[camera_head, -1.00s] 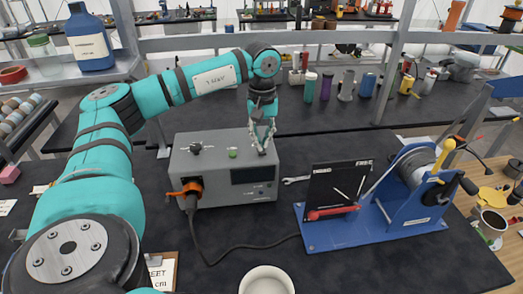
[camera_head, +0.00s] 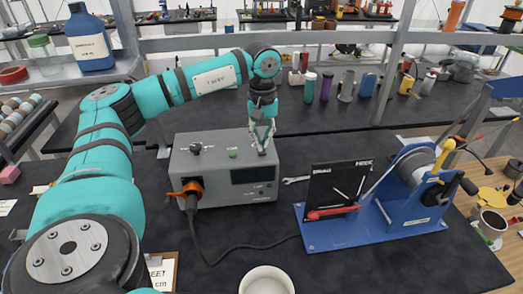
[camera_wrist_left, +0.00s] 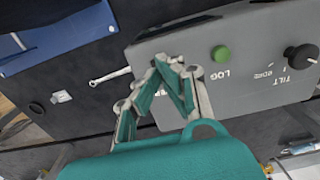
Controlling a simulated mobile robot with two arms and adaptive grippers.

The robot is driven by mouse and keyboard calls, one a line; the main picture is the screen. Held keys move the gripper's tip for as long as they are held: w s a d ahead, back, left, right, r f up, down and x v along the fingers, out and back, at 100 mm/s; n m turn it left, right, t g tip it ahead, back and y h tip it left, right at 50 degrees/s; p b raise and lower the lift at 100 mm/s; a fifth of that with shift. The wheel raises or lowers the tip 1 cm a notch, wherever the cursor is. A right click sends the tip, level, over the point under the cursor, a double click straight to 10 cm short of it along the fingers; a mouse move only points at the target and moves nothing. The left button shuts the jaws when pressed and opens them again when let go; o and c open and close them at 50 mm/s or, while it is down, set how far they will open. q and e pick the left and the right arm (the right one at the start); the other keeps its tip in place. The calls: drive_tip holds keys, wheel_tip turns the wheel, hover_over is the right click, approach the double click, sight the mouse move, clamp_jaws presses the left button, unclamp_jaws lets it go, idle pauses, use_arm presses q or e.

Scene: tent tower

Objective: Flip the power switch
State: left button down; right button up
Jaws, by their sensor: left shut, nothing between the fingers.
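A grey box (camera_head: 215,165) stands on the dark bench. It has a black knob (camera_head: 196,148), marked TILT in the wrist view (camera_wrist_left: 301,57), and a green button (camera_head: 233,154), marked LOG in the wrist view (camera_wrist_left: 220,54). My left gripper (camera_head: 262,151) points down at the right end of the box's top. Its fingers are shut and empty; they also show in the left wrist view (camera_wrist_left: 174,84). I cannot make out a power switch; the fingers cover part of the top there. Whether the fingertips touch the box is unclear. My right gripper is out of view.
An orange lever (camera_head: 185,190) and a black cable (camera_head: 208,250) are at the box's front left. A wrench (camera_head: 295,180) lies right of it. A blue stand (camera_head: 375,230) holds a black panel (camera_head: 335,187) with a red lever. A white bowl (camera_head: 266,281) stands at the front.

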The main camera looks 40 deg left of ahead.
sight(262, 153)
use_arm(q)
drive_tip(key=shift+f+b, duration=0.4)
drive_tip(key=shift+f, duration=0.25)
idle(0.5)
drive_tip(key=shift+s+f+b, duration=0.1)
drive_tip(key=shift+f+b, duration=0.4)
drive_tip(key=shift+f, duration=0.25)
idle(0.4)
drive_tip(key=shift+r+p, duration=0.7)
drive_tip(key=shift+r, duration=0.1)
drive_tip(key=shift+r+p, duration=2.05)
drive_tip(key=shift+r, duration=0.7)
